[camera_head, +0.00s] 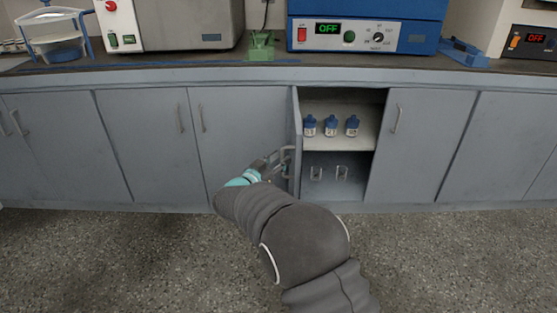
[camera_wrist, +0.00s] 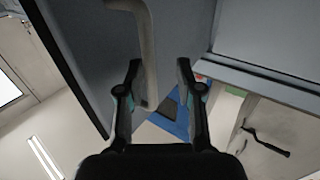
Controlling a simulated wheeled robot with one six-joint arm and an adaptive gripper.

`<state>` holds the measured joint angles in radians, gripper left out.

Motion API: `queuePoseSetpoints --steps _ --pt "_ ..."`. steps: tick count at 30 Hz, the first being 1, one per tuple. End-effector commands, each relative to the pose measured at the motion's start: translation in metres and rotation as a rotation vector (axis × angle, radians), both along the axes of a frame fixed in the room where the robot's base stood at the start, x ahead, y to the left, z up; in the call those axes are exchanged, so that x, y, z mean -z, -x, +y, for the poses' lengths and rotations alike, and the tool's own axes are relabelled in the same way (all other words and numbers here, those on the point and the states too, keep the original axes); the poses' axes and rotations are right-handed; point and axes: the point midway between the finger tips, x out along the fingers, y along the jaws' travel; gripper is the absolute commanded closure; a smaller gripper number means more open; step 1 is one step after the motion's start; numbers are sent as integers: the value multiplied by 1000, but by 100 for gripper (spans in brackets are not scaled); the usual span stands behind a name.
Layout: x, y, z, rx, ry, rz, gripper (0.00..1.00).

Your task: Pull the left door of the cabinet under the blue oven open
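The left door (camera_head: 297,125) of the cabinet under the blue oven (camera_head: 368,12) stands swung out, seen nearly edge-on in the head view. The door panel (camera_wrist: 85,45) fills much of the upper left in the wrist view. Its bar handle (camera_wrist: 148,45) passes between the fingers of my gripper (camera_wrist: 158,72), nearer the left finger. The fingers are apart, with a gap beside the handle. In the head view my gripper (camera_head: 277,160) is at the door's left side, by the handle. Whether a finger touches the handle is unclear.
The open cabinet shows a shelf (camera_head: 345,140) with three blue-capped bottles (camera_head: 331,126) and small metal items below. The right door (camera_head: 420,145) and neighbouring doors are shut. Instruments stand on the counter (camera_head: 180,73). The speckled floor (camera_head: 110,260) in front is clear.

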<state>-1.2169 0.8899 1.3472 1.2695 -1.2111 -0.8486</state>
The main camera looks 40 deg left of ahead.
Motion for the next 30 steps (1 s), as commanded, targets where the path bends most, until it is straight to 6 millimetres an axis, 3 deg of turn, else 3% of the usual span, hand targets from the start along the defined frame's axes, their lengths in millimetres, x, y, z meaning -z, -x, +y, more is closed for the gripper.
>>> queuePoseSetpoints --steps 5,21,30 --pt "0 12 0 -2 1 1 64" --pt "0 106 -11 -3 0 0 64" --pt "0 120 -13 0 -1 0 64"
